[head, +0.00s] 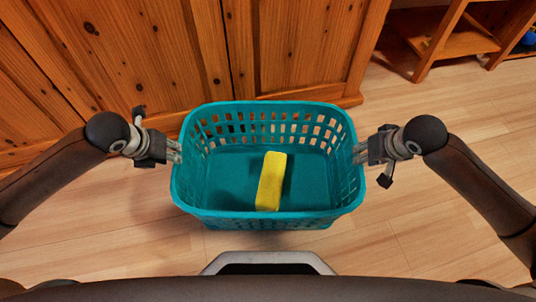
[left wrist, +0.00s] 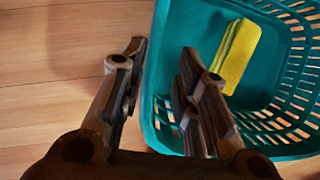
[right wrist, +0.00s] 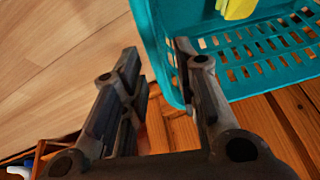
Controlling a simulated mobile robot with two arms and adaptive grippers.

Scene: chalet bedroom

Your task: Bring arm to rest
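A teal plastic basket (head: 262,221) with slotted walls stands on the wooden floor, and a yellow block (head: 270,181) lies inside it. The basket also shows in the left wrist view (left wrist: 148,110) and the right wrist view (right wrist: 155,45). My left gripper (head: 175,151) is at the basket's left side; its wrist view shows the two fingers (left wrist: 163,52) apart, one on each side of the wall. My right gripper (head: 361,152) is at the right side, its fingers (right wrist: 156,52) likewise apart with the wall between them. Contact with the rim cannot be told.
Wooden cabinet doors (head: 300,45) stand close behind the basket. A low wooden shelf (head: 432,35) is at the back right, with a small blue object (head: 529,37) at the picture's edge. Bare floor (head: 470,120) lies to the right and in front.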

